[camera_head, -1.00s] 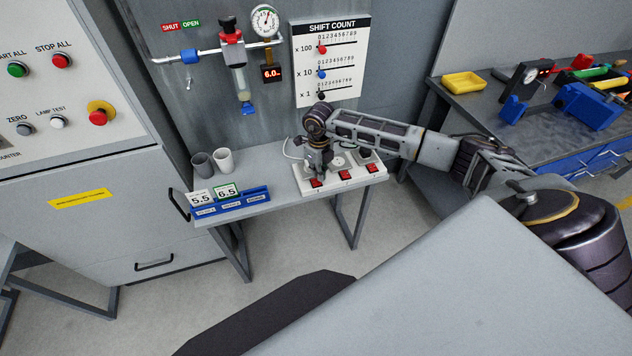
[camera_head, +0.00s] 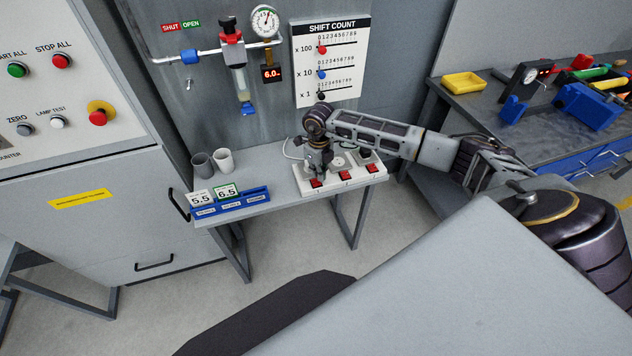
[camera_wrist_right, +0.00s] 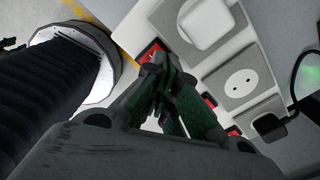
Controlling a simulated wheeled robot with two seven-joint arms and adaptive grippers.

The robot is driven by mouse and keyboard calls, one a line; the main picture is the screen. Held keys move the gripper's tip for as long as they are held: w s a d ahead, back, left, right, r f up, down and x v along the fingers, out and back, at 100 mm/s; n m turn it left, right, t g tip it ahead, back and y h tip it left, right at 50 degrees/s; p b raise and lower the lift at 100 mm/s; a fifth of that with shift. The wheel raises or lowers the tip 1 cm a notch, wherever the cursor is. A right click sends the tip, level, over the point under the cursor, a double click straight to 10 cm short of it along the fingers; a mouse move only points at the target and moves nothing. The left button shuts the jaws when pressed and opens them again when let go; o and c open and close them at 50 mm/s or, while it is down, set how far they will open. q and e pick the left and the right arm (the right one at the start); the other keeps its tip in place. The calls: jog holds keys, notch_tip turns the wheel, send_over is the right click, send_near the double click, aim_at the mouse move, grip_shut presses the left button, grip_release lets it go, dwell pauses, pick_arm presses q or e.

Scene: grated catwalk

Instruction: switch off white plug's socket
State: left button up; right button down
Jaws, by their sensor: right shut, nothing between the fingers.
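A white power strip (camera_head: 357,177) with a row of sockets and red switches lies on the small grey table. The white plug (camera_wrist_right: 205,24) sits in the end socket in the right wrist view; in the head view my gripper mostly hides it. The red switch (camera_wrist_right: 152,51) beside that socket also shows at the strip's left end in the head view (camera_head: 316,184). My right gripper (camera_wrist_right: 156,72) is shut and empty, pointing down with its fingertips right at this switch. I cannot tell whether they touch it, or which way it is tipped. My left gripper is not in view.
The middle socket (camera_wrist_right: 241,83) is empty, and a black plug (camera_wrist_right: 268,127) sits in the far one. Two cups (camera_head: 224,160) and a blue rack (camera_head: 232,205) with number cards stand left of the strip. A gauge panel rises behind.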

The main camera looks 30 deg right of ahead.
aim_at(318, 181)
jog(key=shift+f+b, duration=0.9)
jog(key=shift+f, duration=0.3)
dwell(1.6)
jog(key=shift+r, duration=0.1)
jog(key=shift+r+p, duration=0.45)
jog(key=shift+r, duration=0.1)
jog(key=shift+r+p, duration=1.55)
jog(key=shift+r, duration=1.3)
jog(key=shift+a, duration=0.1)
